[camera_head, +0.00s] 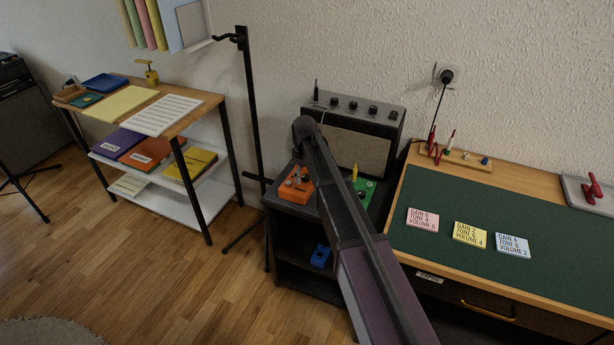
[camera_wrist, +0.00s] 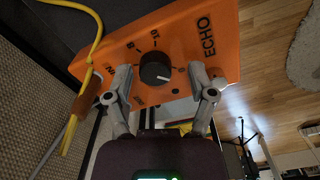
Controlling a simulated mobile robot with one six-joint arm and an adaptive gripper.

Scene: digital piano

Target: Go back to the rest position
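My gripper (camera_wrist: 161,78) is open in the wrist view. Its two fingers are apart, one on each side of a black knob (camera_wrist: 155,68) on the orange ECHO pedal (camera_wrist: 200,35). No finger visibly touches the knob, and the gap in depth is hard to judge. The orange pedal also shows in the head view (camera_head: 294,187), on top of a black stand (camera_head: 290,213). My arm crosses the head view from the bottom to the front of the amplifier. My gripper is not clearly visible there.
A grey amplifier (camera_head: 355,150) and a green pedal (camera_head: 366,188) are behind and beside my arm. A desk with a green mat (camera_head: 450,270) holds several cards at right. A shelf (camera_head: 208,105) and a black pole stand (camera_head: 253,110) are at left. A yellow cable (camera_wrist: 97,40) runs beside the pedal.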

